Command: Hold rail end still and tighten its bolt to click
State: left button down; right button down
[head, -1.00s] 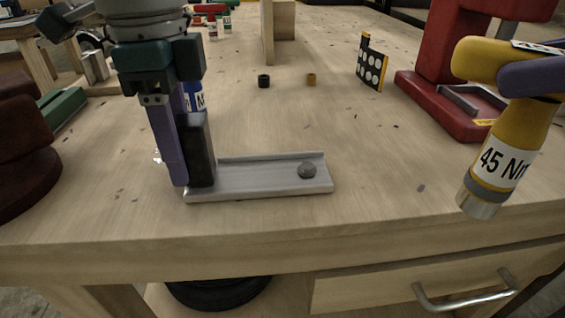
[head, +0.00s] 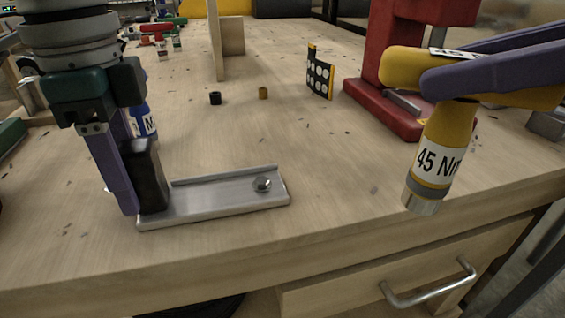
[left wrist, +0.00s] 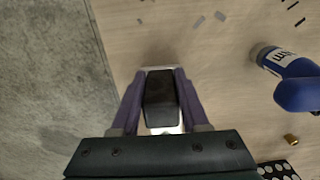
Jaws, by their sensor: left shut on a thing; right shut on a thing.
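A grey channel-shaped rail (head: 215,194) lies on the bench near its front edge. A round-headed bolt (head: 262,184) sits in its right end. My left gripper (head: 130,190) points down at the rail's left end, its purple fingers shut on a black block (head: 150,178). The block (left wrist: 161,98) also shows between the fingers in the left wrist view, with a pale bit of rail below it. My right gripper (head: 447,78) is shut on a yellow torque tool (head: 447,125) marked 45 Nm. Its metal tip is right of the rail, apart from the bolt.
A blue tool (head: 143,121) stands partly hidden behind my left gripper. A black socket (head: 215,98), a brass one (head: 263,92), a dotted marker plate (head: 320,75) and a red press-like stand (head: 385,112) are farther back. The bench (head: 330,170) between rail and torque tool is clear.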

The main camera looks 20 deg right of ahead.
jog(key=w+a+n+g+y, duration=0.2)
jog(key=w+a+n+g, duration=0.4)
jog(key=w+a, duration=0.4)
jog(key=w+r, duration=0.1)
jog(key=w, duration=0.1)
jog(key=shift+w+a+y, duration=0.3)
jog(key=shift+a, duration=0.05)
jog(key=shift+f, duration=0.1)
notch_tip(320, 180, down, 7)
jog(key=m+t+h, duration=0.8)
jog(key=m+t, duration=0.3)
jog(key=m, duration=0.1)
jog(key=shift+r+m+h, duration=0.2)
jog(key=shift+m+h, duration=0.1)
dwell(0.6)
dwell(0.3)
